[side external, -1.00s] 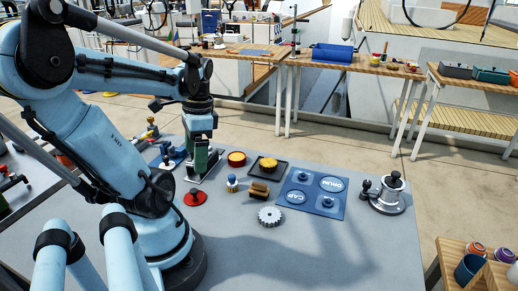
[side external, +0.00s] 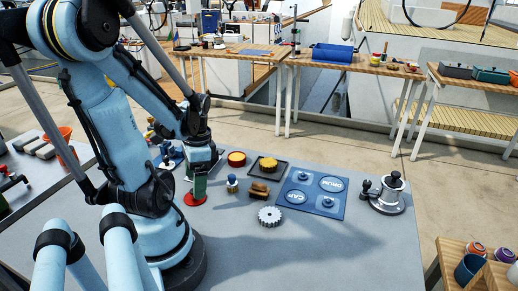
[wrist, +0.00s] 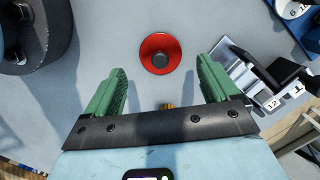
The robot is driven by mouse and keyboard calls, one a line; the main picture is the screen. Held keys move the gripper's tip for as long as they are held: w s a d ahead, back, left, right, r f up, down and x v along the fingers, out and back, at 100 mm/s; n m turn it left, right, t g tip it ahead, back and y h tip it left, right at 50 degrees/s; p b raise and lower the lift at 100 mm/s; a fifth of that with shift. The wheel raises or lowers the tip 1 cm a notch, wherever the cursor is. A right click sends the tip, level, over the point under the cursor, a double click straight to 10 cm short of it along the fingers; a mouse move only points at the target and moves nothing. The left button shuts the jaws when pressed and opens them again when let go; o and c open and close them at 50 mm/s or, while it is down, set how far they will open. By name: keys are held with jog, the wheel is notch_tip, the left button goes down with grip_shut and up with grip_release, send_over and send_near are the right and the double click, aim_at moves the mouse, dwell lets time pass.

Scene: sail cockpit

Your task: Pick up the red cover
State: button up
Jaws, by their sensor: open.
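The red cover (wrist: 154,64) is a round red disc with a dark knob at its centre. It lies flat on the grey table. In the wrist view the cover is just beyond the fingertips, centred a little left of the gap.

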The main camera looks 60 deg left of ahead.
aim_at(189, 199)
jog(key=shift+s+f, duration=0.15)
jog(key=shift+f, duration=0.75)
jog(key=shift+s+f, duration=0.15)
jog(key=shift+f, duration=0.75)
jog(key=shift+c, duration=0.3)
jog(key=c, duration=1.2)
